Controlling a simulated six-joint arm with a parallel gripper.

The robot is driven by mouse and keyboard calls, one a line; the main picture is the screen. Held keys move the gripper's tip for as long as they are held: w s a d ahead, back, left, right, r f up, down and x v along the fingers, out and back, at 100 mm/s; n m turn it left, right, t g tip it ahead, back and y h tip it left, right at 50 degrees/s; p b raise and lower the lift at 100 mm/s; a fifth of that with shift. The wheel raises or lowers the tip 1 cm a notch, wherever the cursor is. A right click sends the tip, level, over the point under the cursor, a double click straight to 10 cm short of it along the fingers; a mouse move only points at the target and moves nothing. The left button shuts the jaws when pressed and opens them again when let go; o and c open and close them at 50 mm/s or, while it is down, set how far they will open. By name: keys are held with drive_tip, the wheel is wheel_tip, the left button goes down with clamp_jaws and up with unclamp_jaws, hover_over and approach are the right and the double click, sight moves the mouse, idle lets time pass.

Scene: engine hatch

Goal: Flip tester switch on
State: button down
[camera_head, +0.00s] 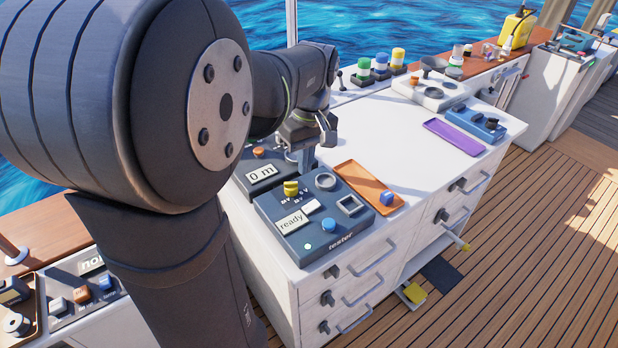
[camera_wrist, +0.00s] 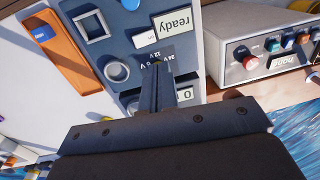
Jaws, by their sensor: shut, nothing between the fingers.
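The tester (camera_head: 345,228) is a blue-grey box on the near end of the white counter. Its top has a "ready" display (camera_head: 291,221), a yellow knob (camera_head: 291,188) by voltage marks, a blue button (camera_head: 328,224), a round ring, a square frame and a lit pale-green lamp (camera_head: 308,246). A white switch-like block (camera_head: 311,206) sits beside the display and shows in the wrist view (camera_wrist: 145,38); its on or off position is unclear. My gripper (camera_head: 307,168) is shut and empty, pointing down near the tester's back edge. In the wrist view its fingertips (camera_wrist: 158,68) largely cover the yellow knob.
A "0 m" box (camera_head: 262,174) stands close behind the tester. An orange tray (camera_head: 355,190) with a blue block (camera_head: 386,198) lies to its right. A purple tray (camera_head: 454,137) and a blue device (camera_head: 480,124) lie farther off. The counter's middle is clear.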

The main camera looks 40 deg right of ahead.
wheel_tip(320, 180, up, 2)
drive_tip(key=shift+a, duration=0.15)
drive_tip(key=shift+f, duration=0.1)
drive_tip(key=f, duration=0.2)
drive_tip(key=d+f, duration=0.1)
drive_tip(key=f, duration=0.5)
drive_tip(key=shift+d+f, duration=0.15)
drive_tip(key=shift+f, duration=0.05)
drive_tip(key=shift+d+f+y, duration=0.1)
drive_tip(key=shift+d+y, duration=0.15)
drive_tip(key=shift+y, duration=0.05)
wheel_tip(320, 180, up, 6)
drive_tip(key=shift+d+r, duration=0.2)
drive_tip(key=shift+d, duration=0.2)
